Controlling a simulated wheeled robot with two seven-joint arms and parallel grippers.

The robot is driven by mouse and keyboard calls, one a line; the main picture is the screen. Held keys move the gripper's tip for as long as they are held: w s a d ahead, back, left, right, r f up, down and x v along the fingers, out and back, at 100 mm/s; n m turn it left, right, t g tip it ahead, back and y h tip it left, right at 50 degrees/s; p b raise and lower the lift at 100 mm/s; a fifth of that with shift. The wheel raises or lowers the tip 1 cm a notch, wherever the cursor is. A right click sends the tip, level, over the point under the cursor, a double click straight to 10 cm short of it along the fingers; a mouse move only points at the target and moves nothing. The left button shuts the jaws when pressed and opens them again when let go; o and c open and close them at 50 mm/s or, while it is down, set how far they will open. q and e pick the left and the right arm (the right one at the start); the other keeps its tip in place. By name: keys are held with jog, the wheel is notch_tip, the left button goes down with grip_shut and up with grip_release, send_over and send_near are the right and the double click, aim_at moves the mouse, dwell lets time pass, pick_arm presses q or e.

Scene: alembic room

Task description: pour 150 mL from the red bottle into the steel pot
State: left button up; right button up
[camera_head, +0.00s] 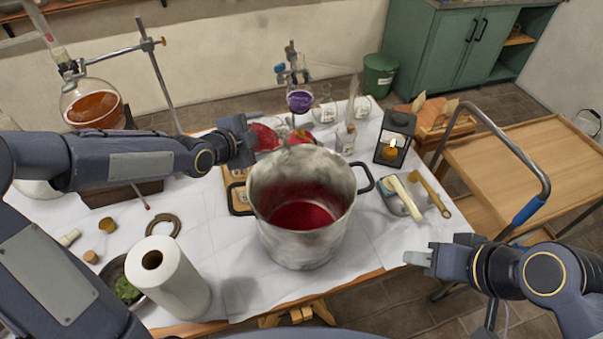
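The steel pot (301,242) stands upright in the middle of the table, with dark handles and red liquid on its floor. Behind its rim is a rounded red vessel (264,137), which may be the red bottle; its lower part is hidden. My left gripper (246,141) is beside this vessel, at its left and behind the pot's left rim. Whether its fingers touch or hold the vessel cannot be made out. My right gripper (416,259) is at the table's right front edge, apart from the pot, with no object visible in it; its finger gap cannot be made out.
A paper towel roll (173,286) stands at front left, near a horseshoe (164,226). A flask of orange liquid (92,108) is at back left. A lantern (395,138) and a purple flask (300,102) stand behind. A wooden cart (540,162) is at right.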

aim_at(252, 129)
pick_arm(q)
jog(key=r+p, duration=0.2)
jog(key=p, duration=0.1)
jog(key=shift+s+d+r+n, duration=0.1)
jog(key=shift+s+d+n, duration=0.1)
jog(key=shift+d+n, duration=0.15)
jog(key=shift+r+n+g+h+p, duration=0.4)
jog(key=shift+n+g+p, duration=0.1)
jog(key=shift+p, duration=0.35)
jog(key=shift+s, duration=0.1)
jog(key=shift+n+h, duration=0.25)
jog(key=shift+h, duration=0.05)
jog(key=shift+f+n+g+h+b, duration=0.3)
jog(key=shift+f+n+g+h, duration=0.1)
jog(key=shift+f+n, duration=0.1)
jog(key=shift+w+a+r+n+g+h, duration=0.1)
jog(key=shift+w+r+n+g+h, duration=0.1)
jog(key=shift+r+n+g+h, duration=0.15)
jog(key=shift+f+n+h, duration=0.3)
jog(key=shift+n+h, duration=0.15)
jog(key=shift+n, duration=0.1)
jog(key=shift+f+n+g+h, duration=0.25)
jog(key=shift+n+g+h, duration=0.05)
jog(key=shift+n+g, duration=0.15)
jog(key=shift+f+b, duration=0.1)
jog(key=shift+b, duration=0.2)
jog(key=shift+s+n+h, duration=0.15)
jog(key=shift+n+h, duration=0.1)
jog(key=shift+h, duration=0.05)
